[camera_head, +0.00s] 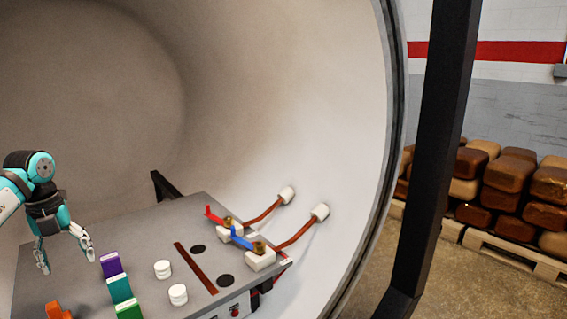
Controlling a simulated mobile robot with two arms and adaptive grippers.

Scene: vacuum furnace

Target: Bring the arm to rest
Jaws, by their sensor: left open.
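My left arm (38,168) comes in from the left edge, teal and black. My left gripper (66,256) hangs from it with its fingers apart, pointing down, empty, over the left part of a grey table (150,225) inside the furnace. A purple block (111,264), a teal block (120,289) and a green block (129,310) stand in a row to the right of the gripper, apart from it. My right gripper is not in view.
Two white cylinders (162,269) stand right of the blocks. An orange piece (58,311) lies at the bottom left. A red-handled valve (222,217) and a blue-handled valve (248,243) sit on the table's right. The curved furnace wall (300,130) encloses the table. A dark post (436,150) stands right.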

